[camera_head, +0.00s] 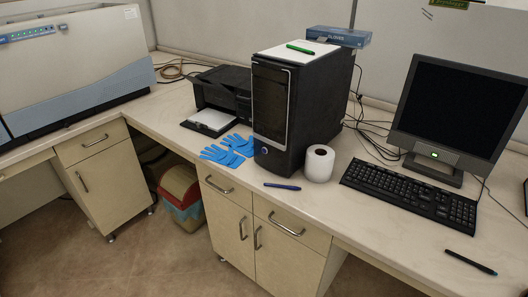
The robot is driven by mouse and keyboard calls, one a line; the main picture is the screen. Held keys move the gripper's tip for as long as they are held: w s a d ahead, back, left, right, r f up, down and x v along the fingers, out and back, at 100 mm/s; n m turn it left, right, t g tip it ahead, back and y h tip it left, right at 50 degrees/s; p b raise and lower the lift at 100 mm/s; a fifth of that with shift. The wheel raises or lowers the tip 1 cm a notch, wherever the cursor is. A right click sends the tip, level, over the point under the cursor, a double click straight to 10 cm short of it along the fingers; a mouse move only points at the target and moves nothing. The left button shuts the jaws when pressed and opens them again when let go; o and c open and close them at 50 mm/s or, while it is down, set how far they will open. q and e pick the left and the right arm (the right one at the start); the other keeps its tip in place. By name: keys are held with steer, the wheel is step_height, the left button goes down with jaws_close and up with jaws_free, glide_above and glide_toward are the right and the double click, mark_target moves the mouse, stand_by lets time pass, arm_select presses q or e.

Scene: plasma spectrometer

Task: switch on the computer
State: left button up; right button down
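The black computer tower (270,110) stands upright on the bench in the middle of the view. A small blue-lit round spot (264,150) shows low on its front face. The black keyboard (410,191) lies in front of the monitor. Neither of my grippers is in view.
A paper roll (319,164), a blue pen (282,186) and blue gloves (229,150) lie close around the tower. A black printer (222,92) is to its left. A large spectrometer (75,65) fills the left bench.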

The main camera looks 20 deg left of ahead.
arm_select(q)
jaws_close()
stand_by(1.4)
